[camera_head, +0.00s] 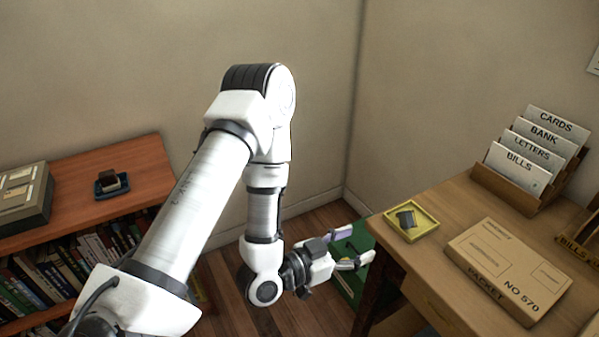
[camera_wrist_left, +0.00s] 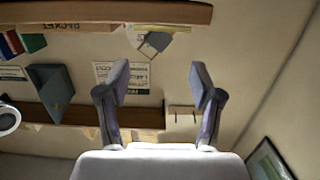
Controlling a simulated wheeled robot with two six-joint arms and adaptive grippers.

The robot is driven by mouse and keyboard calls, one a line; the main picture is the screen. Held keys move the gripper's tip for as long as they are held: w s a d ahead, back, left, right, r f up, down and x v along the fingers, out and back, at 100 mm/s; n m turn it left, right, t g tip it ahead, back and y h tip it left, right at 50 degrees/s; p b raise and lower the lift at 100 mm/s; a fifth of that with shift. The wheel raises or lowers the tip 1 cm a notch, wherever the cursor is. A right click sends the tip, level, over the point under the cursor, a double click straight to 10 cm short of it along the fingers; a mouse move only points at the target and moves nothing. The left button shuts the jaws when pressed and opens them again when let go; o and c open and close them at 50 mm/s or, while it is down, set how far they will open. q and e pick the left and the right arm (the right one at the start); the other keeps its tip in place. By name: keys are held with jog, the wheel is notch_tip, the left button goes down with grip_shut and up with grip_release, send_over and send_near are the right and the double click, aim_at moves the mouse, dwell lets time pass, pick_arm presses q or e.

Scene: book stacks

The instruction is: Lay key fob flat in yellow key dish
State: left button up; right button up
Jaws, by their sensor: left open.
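The yellow key dish (camera_head: 431,226) is a shallow square tray near the left end of the wooden desk. A small dark object, apparently the key fob (camera_head: 405,218), is inside it; whether it lies fully flat or leans on the rim is hard to tell. My left gripper (camera_head: 355,246) is open and empty, to the left of and lower than the dish in the head view, apart from it. Its spread fingers (camera_wrist_left: 159,82) show in the left wrist view with nothing between them. My right gripper is out of view.
A cardboard packet (camera_head: 509,268) lies right of the dish, with a letter rack (camera_head: 511,190) behind. At left, a bookshelf (camera_head: 135,160) carries a dark blue tray (camera_head: 120,187) with a dark block. A green object (camera_head: 345,285) stands below my gripper.

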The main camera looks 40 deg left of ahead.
pick_arm(q)
jog(key=s+f+g+y, duration=0.1)
jog(key=s+f+g, duration=0.15)
jog(key=f, duration=0.35)
jog(key=s+f+g+y, duration=0.1)
jog(key=s+f+g, duration=0.1)
jog(key=f+g, duration=0.35)
jog(key=s+a+f+n+g+y, duration=0.1)
jog(key=s+f+n+g, duration=0.1)
jog(key=s+f, duration=0.4)
jog(key=s+a+f+n+g+y, duration=0.1)
jog(key=s+f+g, duration=0.4)
jog(key=s, duration=0.6)
jog(key=shift+a+f+n+g+y, duration=0.3)
jog(key=shift+f+n+y, duration=0.4)
jog(key=shift+f+y, duration=0.15)
notch_tip(320, 180, up, 6)
jog(key=p, duration=0.6)
jog(key=shift+f, duration=0.1)
